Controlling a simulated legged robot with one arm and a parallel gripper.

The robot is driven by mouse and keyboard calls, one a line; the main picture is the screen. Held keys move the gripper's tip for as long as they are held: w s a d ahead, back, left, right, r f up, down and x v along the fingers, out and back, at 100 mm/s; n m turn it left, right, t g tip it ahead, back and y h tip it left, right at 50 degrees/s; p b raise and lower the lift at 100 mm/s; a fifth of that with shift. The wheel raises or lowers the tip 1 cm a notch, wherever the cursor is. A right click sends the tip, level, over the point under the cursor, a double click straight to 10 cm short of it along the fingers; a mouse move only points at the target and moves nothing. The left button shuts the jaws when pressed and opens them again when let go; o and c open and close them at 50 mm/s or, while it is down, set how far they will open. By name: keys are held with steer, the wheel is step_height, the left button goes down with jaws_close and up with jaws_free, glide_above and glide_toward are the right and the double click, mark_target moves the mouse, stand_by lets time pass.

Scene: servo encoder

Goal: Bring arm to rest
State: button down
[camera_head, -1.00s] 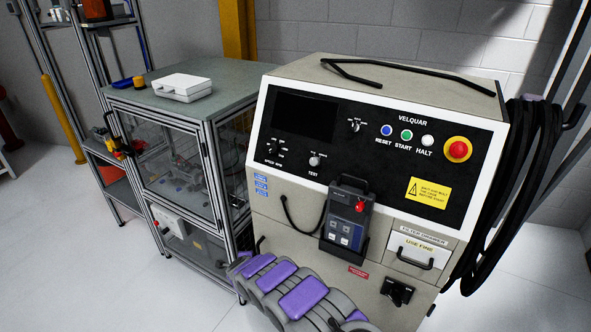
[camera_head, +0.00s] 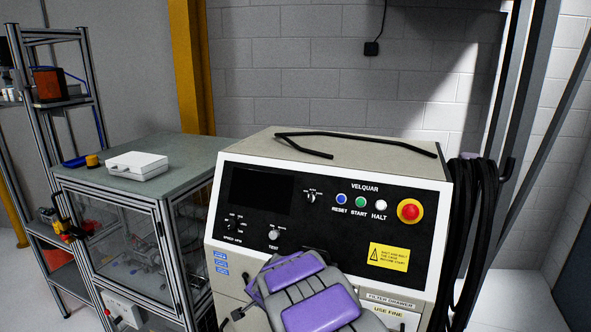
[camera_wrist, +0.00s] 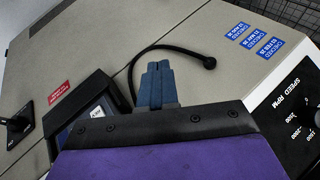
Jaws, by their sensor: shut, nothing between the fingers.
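My gripper (camera_wrist: 157,68) shows in the wrist view with its two blue-grey fingers together and nothing between them. It points toward the beige front of the VELQUAR machine (camera_head: 225,190), near a black cable (camera_wrist: 150,50). I cannot tell whether the fingers touch the panel or the cable. In the head view my folded purple and grey arm is in front of the machine's lower front and hides part of it. The gripper itself is not clear there. The pendant (camera_wrist: 88,118) in its dark holder is beside the fingers in the wrist view.
The machine has a speed knob (camera_head: 232,223), buttons and a red emergency stop (camera_head: 410,211). Black cables (camera_head: 468,220) hang on its right side. A glass-sided cabinet (camera_head: 120,245) with a white case (camera_head: 137,165) on top stands left. Shelving (camera_head: 85,120) is farther left.

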steer(key=s+d+r+n+g+h, duration=0.1)
steer(key=s+d+r+n+g, duration=0.15)
steer(key=s+d, duration=0.55)
steer(key=s+d+r+n+g, duration=0.1)
steer(key=s+d+r, duration=0.25)
steer(key=s, duration=0.75)
steer(key=s+d+r+n+g+h, duration=0.15)
steer(key=s+d+r, duration=0.35)
steer(key=s, duration=0.5)
steer(key=s+d+n+g, duration=0.1)
steer(key=s+d, duration=0.3)
steer(key=s, duration=0.6)
steer(key=s+d+n+g, duration=0.1)
steer(key=s+d, duration=0.3)
steer(key=s, duration=0.5)
steer(key=shift+s+g+h, duration=0.4)
steer(key=shift+g+h, duration=0.05)
steer(key=shift+g, duration=0.25)
steer(key=shift+f, duration=0.1)
